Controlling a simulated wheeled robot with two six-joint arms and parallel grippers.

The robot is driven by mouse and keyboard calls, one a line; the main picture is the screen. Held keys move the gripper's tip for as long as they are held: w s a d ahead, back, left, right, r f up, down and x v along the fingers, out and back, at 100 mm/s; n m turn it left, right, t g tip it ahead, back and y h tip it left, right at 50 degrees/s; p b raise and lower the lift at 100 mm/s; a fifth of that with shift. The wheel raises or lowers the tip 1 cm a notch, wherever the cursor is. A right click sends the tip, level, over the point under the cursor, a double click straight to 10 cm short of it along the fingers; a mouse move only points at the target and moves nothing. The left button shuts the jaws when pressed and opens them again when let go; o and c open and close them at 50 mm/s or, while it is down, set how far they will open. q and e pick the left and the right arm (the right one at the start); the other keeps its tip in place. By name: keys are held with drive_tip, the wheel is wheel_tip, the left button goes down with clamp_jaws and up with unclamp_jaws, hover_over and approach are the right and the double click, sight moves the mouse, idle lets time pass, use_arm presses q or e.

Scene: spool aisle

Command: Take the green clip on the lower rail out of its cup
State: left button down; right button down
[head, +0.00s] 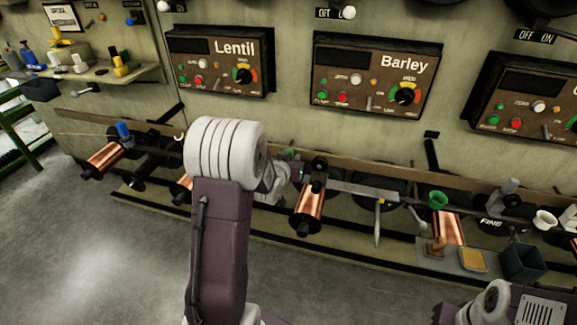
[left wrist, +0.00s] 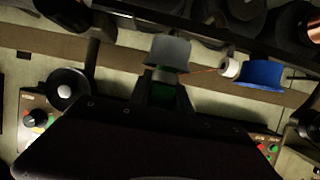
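A green clip (left wrist: 166,94) shows in the left wrist view between the dark fingers of my left gripper (left wrist: 170,88), just at the mouth of a grey cup (left wrist: 168,54). A small green patch (head: 291,153) at the lower rail shows in the head view beside the gripper. My left forearm and wrist hide most of the left gripper in the head view. I cannot tell whether the fingers touch the clip or whether its end is still inside the cup. My right gripper is out of view; only part of my right arm shows at lower right.
Copper spools (head: 309,208) and dark wheels line the lower rail. A blue cup (left wrist: 262,74) is beside the grey one in the wrist view. A green cup (head: 438,200) and white cup (head: 545,218) are farther right. Lentil (head: 220,60) and Barley (head: 375,75) panels hang above. Floor at left is clear.

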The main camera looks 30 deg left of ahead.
use_arm(q)
drive_tip(key=s+d+r+p, duration=0.2)
drive_tip(key=d+r+p, duration=0.5)
drive_tip(key=d+r, duration=0.4)
drive_tip(key=shift+s+d, duration=0.2)
drive_tip(key=shift+s, duration=0.05)
